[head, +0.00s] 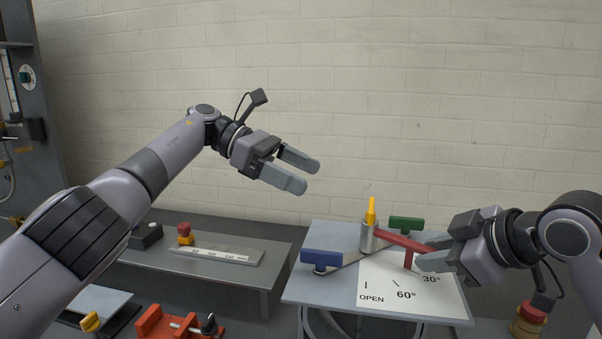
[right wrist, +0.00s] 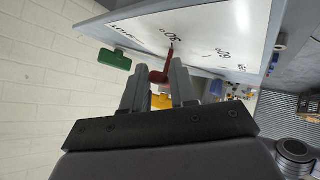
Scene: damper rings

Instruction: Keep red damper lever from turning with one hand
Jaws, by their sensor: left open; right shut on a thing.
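The red damper lever (head: 400,239) runs right from a grey metal hub (head: 367,238) with a yellow pointer (head: 371,211) on top. A short red post stands under the lever near its right end. My right gripper (head: 424,253) is shut on the lever's outer end, near the 30° mark on the white dial plate (head: 380,278). In the right wrist view the lever (right wrist: 160,76) shows red between the fingers; its gripped end is partly hidden. My left gripper (head: 309,176) is open and empty, up in the air to the left of the hub.
A blue handle (head: 322,257) sits left of the hub and a green handle (head: 407,224) behind the lever. On the left are a grey bench with a scale strip (head: 208,252), a red button (head: 185,232) and a red tool (head: 165,324). A brick wall stands behind.

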